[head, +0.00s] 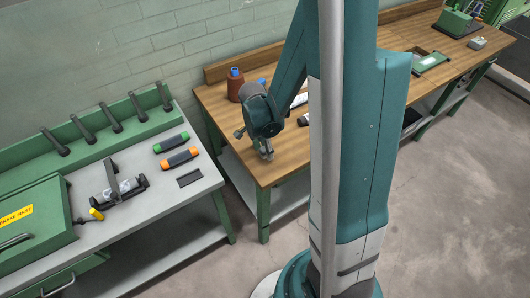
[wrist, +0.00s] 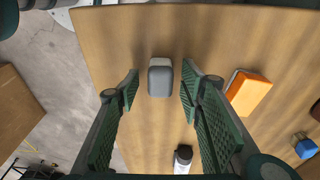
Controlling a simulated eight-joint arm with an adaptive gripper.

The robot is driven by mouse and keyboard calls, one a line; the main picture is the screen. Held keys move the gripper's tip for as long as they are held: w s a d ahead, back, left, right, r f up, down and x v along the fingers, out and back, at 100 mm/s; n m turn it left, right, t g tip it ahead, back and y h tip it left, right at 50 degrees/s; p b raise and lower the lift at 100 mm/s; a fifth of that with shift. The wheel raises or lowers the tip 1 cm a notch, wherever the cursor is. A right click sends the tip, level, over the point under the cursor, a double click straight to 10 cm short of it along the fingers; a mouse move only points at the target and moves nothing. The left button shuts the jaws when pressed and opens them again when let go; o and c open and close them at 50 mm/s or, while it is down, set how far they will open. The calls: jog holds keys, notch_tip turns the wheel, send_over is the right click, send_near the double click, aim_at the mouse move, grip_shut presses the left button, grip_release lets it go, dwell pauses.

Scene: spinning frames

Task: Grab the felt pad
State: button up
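A small rounded block (wrist: 160,82), dark grey with a paler far end, lies on the wooden bench top (wrist: 130,40) in the wrist view. It looks like the felt pad, though its material is too small to make out. My gripper (wrist: 160,88) is open, with one green ridged finger on each side of the block in the picture. Gaps show between the block and both fingers. In the head view my gripper (head: 267,153) points down low over the front left part of the wooden bench. I cannot tell the pad from the fingers there.
An orange block (wrist: 248,92) lies right of the right finger. A dark and white cylinder (wrist: 183,158) and a blue piece (wrist: 306,148) are nearer the bottom. A brown bottle (head: 235,88) stands at the back of the bench. The bench's left edge is close.

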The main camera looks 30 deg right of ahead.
dwell(0.5)
jog(key=c, duration=0.9)
jog(key=shift+r, duration=0.1)
jog(key=shift+r+p, duration=0.35)
jog(key=shift+r, duration=4.55)
